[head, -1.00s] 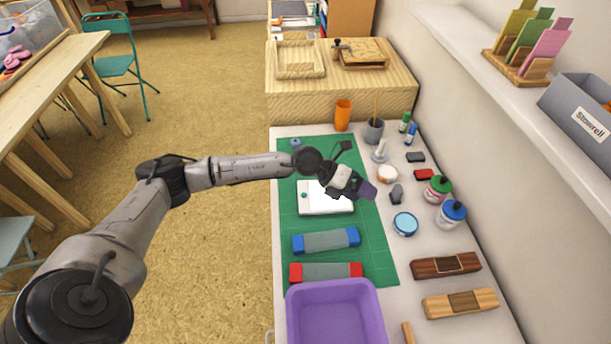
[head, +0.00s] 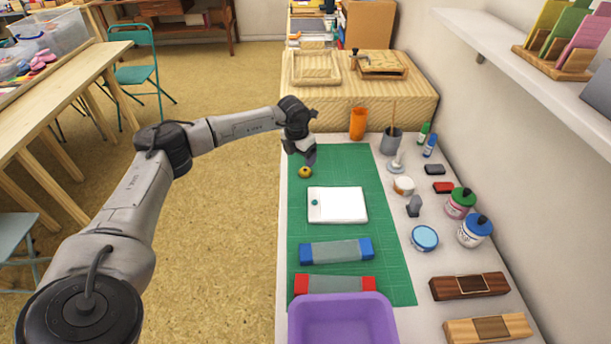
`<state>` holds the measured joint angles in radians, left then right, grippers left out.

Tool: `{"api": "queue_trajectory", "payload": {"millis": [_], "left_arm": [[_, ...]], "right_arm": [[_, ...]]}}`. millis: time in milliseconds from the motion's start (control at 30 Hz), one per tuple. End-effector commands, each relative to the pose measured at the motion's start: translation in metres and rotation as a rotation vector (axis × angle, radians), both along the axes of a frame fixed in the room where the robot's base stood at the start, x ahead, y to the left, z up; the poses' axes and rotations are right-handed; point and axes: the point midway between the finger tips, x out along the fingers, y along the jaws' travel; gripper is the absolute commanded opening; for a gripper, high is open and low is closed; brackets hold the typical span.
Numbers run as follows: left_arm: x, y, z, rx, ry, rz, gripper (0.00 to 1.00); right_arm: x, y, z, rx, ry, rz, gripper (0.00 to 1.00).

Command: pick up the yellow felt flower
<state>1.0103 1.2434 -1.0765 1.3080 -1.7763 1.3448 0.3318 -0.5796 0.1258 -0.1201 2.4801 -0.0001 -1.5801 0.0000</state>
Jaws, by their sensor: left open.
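The yellow felt flower (head: 305,172) is small and lies on the green cutting mat (head: 374,240), near its far left corner. My left gripper (head: 310,160) is open and points down, just beyond the flower in the picture. The flower is in plain view, with no finger around it that I can see. The exact gap between the fingertips and the flower is too small to tell. My right gripper is not in view.
A white pad (head: 345,206) with a green dot lies nearer on the mat. Blue-ended (head: 337,251) and red-ended (head: 335,285) blocks and a purple bin (head: 340,300) are closer still. An orange cup (head: 358,123) stands beyond the mat; jars and inkpads line the right.

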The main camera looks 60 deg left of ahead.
Motion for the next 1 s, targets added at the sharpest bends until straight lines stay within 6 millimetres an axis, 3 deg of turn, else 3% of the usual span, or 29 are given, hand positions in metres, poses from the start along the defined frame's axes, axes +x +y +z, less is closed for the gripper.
{"api": "queue_trajectory", "payload": {"millis": [100,467,800,1000], "left_arm": [[0.002,0.001,-0.016,-0.001,0.002,0.001,0.78],[0.006,0.001,-0.030,-0.001,0.000,0.000,0.78],[0.015,0.002,-0.071,-0.001,0.001,0.000,0.78],[0.016,0.003,-0.073,-0.001,0.000,0.000,0.78]], "right_arm": [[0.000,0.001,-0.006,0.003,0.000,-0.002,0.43],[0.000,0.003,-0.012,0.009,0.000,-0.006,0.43],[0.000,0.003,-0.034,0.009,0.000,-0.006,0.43],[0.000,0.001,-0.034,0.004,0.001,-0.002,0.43]]}}
